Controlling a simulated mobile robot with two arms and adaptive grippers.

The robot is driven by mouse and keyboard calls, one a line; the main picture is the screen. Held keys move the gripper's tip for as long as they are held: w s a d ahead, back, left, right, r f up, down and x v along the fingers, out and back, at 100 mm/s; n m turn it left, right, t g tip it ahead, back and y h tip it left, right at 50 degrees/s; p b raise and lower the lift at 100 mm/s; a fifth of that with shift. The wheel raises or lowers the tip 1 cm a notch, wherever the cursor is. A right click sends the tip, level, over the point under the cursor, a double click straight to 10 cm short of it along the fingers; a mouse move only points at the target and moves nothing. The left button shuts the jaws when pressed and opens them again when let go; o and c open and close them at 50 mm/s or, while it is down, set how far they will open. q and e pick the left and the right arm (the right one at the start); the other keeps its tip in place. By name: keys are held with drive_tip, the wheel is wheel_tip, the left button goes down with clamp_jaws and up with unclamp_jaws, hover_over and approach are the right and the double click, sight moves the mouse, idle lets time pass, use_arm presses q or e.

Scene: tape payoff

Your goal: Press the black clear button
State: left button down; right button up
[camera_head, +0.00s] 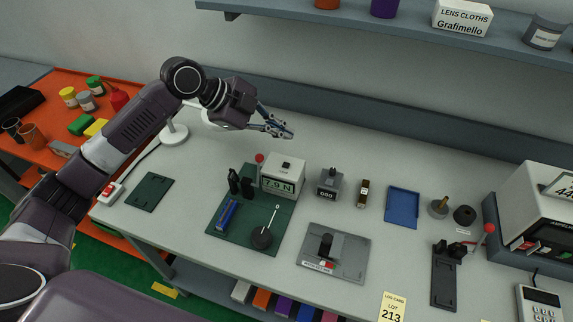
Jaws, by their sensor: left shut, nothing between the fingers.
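A small white box (293,174) with a green display reading about 7.9 N stands at the back of a dark green plate on the table. A small black button (286,165) shows on its top face; its label is too small to read. My left gripper (287,132) reaches in from the left, shut and empty. In the picture it is just above the box, apart from the button, with its fingertips pointing right. How high it is over the table I cannot tell. My right gripper is not in view.
A grey plate with a black knob (326,243) lies in front. A lamp base (173,135) stands behind my left arm. A shelf (400,34) runs above.

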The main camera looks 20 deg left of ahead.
use_arm(q)
drive_tip(key=b, duration=0.6)
hover_over(284, 166)
wheel_tip(284, 166, down, 7)
drive_tip(key=shift+a, duration=0.15)
drive_tip(key=shift+w+f, duration=0.1)
drive_tip(key=shift+f, duration=0.5)
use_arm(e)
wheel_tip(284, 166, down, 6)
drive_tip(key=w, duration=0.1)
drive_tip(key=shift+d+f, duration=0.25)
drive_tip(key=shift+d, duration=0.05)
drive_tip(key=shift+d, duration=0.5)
use_arm(q)
drive_tip(key=shift+f, duration=0.15)
drive_tip(key=shift+f, duration=0.3)
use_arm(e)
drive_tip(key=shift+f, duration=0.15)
use_arm(q)
drive_tip(key=shift+f, duration=0.2)
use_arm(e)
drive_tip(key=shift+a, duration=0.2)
